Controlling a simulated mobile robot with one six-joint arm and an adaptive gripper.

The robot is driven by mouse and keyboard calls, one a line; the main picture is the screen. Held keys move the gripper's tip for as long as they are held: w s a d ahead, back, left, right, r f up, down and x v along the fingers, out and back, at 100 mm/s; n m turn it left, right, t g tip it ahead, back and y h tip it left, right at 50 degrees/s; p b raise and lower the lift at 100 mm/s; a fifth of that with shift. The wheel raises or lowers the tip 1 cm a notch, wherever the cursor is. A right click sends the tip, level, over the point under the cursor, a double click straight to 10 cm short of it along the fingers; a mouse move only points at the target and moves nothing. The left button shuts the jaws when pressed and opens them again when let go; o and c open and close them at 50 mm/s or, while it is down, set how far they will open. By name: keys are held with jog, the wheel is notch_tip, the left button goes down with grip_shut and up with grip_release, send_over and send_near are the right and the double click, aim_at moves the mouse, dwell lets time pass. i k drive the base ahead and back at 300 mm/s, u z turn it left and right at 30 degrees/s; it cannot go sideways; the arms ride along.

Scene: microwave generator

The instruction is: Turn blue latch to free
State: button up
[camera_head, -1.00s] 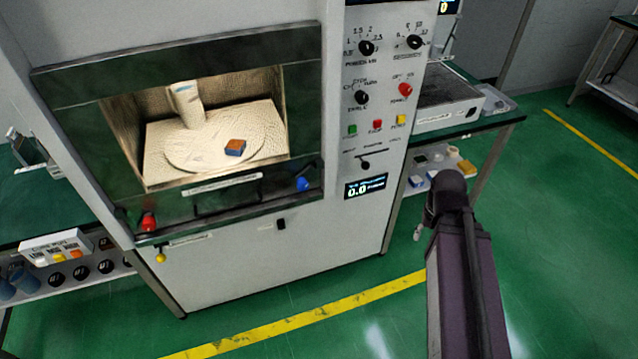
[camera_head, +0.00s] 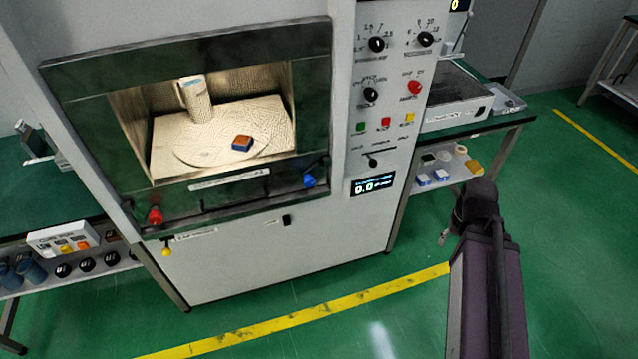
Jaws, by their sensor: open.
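The blue latch (camera_head: 309,180) is a small blue knob at the lower right of the microwave generator's dark door frame (camera_head: 185,50). A thin dark lever or rod shows just beside it, angled up to the right. A red knob (camera_head: 155,216) sits at the lower left of the same frame. My arm (camera_head: 480,260) rises at the lower right, well apart from the latch. A small grey part shows beside its dark joint, but I cannot make out my gripper or its fingers.
The control panel (camera_head: 385,110) with dials, buttons and a display is right of the chamber. Inside the chamber, a light cylinder (camera_head: 196,100) and an orange-and-blue block (camera_head: 242,142) stand on a round plate. Side benches flank the machine.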

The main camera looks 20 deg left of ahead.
aim_at(316, 169)
jog(key=z, duration=0.1)
jog(key=k, duration=1.25)
jog(key=u, duration=1.15)
jog(key=i, duration=1)
jog(key=u, duration=0.05)
